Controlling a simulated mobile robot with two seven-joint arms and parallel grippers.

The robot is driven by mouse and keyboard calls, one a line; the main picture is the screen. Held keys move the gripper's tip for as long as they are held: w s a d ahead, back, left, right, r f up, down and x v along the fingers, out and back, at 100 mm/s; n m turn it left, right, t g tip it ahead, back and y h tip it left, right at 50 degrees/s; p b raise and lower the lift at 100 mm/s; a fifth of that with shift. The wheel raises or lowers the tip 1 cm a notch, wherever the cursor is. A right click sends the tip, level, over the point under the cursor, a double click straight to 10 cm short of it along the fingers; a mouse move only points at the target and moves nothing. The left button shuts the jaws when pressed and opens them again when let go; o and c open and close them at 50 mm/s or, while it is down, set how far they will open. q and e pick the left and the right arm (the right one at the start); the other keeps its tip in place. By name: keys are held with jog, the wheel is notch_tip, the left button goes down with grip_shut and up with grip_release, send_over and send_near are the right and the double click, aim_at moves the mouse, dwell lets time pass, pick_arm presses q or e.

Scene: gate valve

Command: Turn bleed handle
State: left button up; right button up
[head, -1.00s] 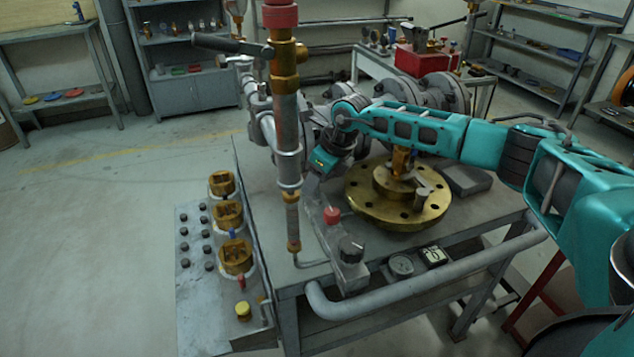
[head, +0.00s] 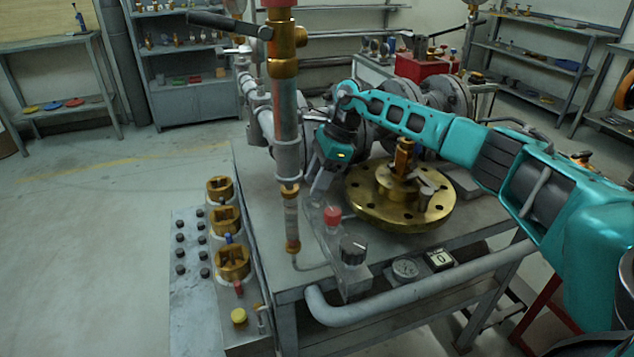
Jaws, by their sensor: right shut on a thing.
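My right gripper (head: 317,190) points down beside the lower part of a vertical pipe (head: 285,125), just behind a red knob (head: 332,214). Its fingers are shut on a small part there, most likely the bleed handle, which the fingers hide almost wholly. The teal wrist above it is tilted and shows a small lit yellow-green mark. A long dark lever (head: 225,25) sticks out to the left high on the same pipe, with no gripper on it. My left gripper is not in view.
A round brass flange (head: 410,215) lies on the grey bench under my right forearm. A panel with brass fittings (head: 225,220) stands left. The floor further left is clear.

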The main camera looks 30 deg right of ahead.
jog(key=shift+n, duration=0.3)
jog(key=o, duration=1.1)
jog(key=shift+c, duration=0.2)
jog(key=shift+r, duration=0.15)
jog(key=v, duration=1.2)
jog(key=shift+d+r+p, duration=0.2)
jog(key=shift+r+p, duration=0.1)
jog(key=shift+p, duration=0.15)
